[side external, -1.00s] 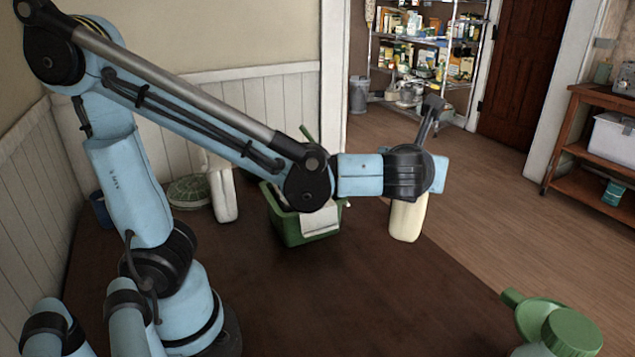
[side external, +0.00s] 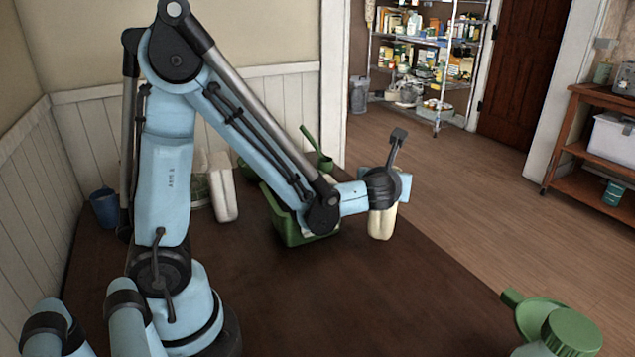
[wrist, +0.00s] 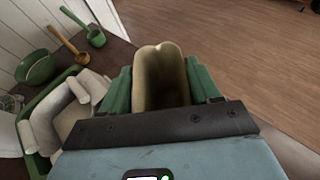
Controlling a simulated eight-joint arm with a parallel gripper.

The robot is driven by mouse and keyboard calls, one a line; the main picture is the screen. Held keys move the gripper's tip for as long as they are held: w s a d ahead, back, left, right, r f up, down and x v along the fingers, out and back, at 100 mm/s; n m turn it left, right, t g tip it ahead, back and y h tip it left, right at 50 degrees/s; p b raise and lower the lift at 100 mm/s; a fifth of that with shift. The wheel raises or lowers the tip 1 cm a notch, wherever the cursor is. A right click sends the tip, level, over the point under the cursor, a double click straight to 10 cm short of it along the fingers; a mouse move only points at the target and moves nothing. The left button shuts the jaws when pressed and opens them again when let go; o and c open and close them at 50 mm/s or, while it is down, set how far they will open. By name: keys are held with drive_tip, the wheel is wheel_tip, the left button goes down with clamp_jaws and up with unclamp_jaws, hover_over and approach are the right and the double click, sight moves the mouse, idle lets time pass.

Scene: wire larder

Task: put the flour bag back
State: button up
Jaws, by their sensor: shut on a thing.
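A cream bag (side external: 382,223), which I take for the flour bag, hangs upright below my gripper (side external: 384,203) in the side view, near the table's right edge. I cannot tell whether its base touches the table. In the wrist view, the green fingers of my gripper (wrist: 161,88) are shut on the same bag (wrist: 160,65), one on each side. No label is readable. A second pale bag (side external: 222,190) stands at the back left of the table, by the wall.
A green crate (side external: 288,228) stands just left of the held bag, partly behind my arm; the wrist view shows white items (wrist: 62,118) in it. A green ladle (side external: 318,150), a green bowl (wrist: 36,68) and a wooden spoon (wrist: 68,42) lie behind.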

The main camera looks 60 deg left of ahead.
drive_tip(key=shift+a+f, duration=0.1)
drive_tip(key=shift+f, duration=2.1)
drive_tip(key=o, duration=1.6)
